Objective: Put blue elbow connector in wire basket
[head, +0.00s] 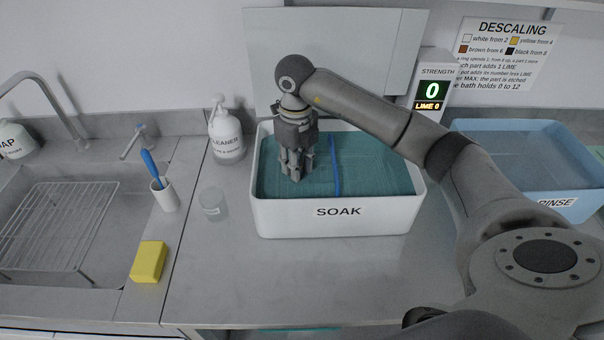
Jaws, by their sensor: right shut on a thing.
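My right gripper (295,173) points down into the white SOAK tub (340,218), left of its middle, with its fingertips at the teal liquid (380,178). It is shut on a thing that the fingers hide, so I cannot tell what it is. I cannot make out a blue elbow connector. No wire basket is clearly seen; a wire rack (58,222) lies in the sink at the left. My left gripper is not in view.
A blue strip (335,165) crosses the tub just right of the gripper. A cleaner bottle (228,143), a clear cup (213,206), a white cup with a blue brush (164,195) and a yellow sponge (148,262) stand left. The blue RINSE tub (520,150) is right. Front counter is clear.

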